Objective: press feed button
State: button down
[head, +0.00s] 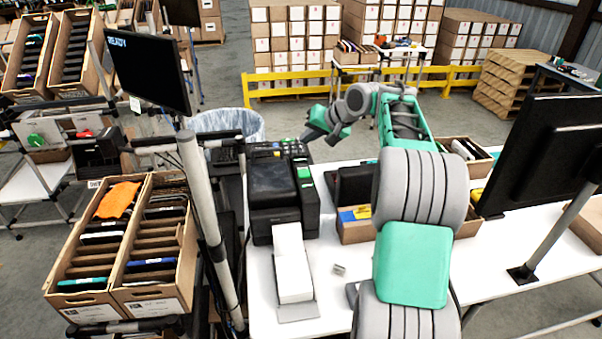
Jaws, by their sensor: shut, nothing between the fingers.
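A black label printer (283,205) stands on the white table, with a strip of white labels (292,262) coming out of its front. Green patches (304,172) show on the right side of its top, and one of them may be the feed button; they are too small to tell apart. My gripper (306,138) is shut and empty. It hangs behind and above the printer's back right corner, pointing down and to the left. I cannot tell whether its tips touch anything.
A dark keypad (265,149) lies behind the printer. A grey pole (203,210) with a monitor (146,68) stands to the left. An open carton (355,232) sits right of the printer, partly behind my arm. Another monitor (540,150) stands at right.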

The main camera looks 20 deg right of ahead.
jog(key=b, duration=0.8)
send_over(306, 174)
notch_tip(306, 174, down, 7)
jog(key=shift+w+d+f, duration=0.1)
jog(key=shift+w, duration=0.05)
jog(key=shift+f, duration=0.8)
jog(key=shift+f, duration=0.1)
dwell(0.7)
jog(key=shift+f, duration=0.3)
